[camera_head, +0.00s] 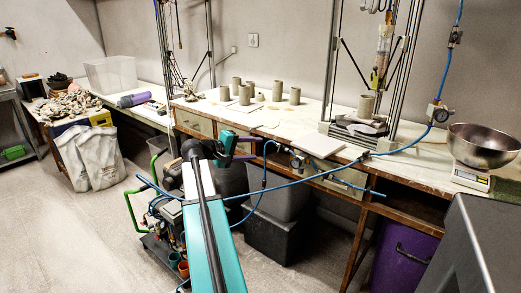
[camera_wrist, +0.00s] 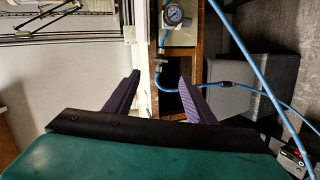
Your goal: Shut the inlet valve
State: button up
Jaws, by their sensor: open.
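A small dark inline fitting (camera_wrist: 160,61), which looks like the inlet valve, sits on a blue air hose below a round pressure gauge (camera_wrist: 174,16) in the wrist view. Its handle position is too small to tell. A gauge unit (camera_head: 298,161) on the bench's front edge shows in the head view. My gripper (camera_wrist: 160,76) is open, with its purple fingers spread and nothing held between them. The fitting appears between the fingertips in the picture, but the distance to it is unclear. In the head view my gripper (camera_head: 252,147) is near the bench front, left of the gauge unit.
Blue hoses (camera_head: 405,145) run along and in front of the bench (camera_head: 415,173). Grey bins (camera_head: 275,235) stand beneath it. A cart with a green handle (camera_head: 132,210) is left of my arm. A metal bowl (camera_head: 483,143) stands at the right.

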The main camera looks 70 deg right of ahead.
jog(key=shift+v, duration=1)
jog(key=shift+w, duration=0.1)
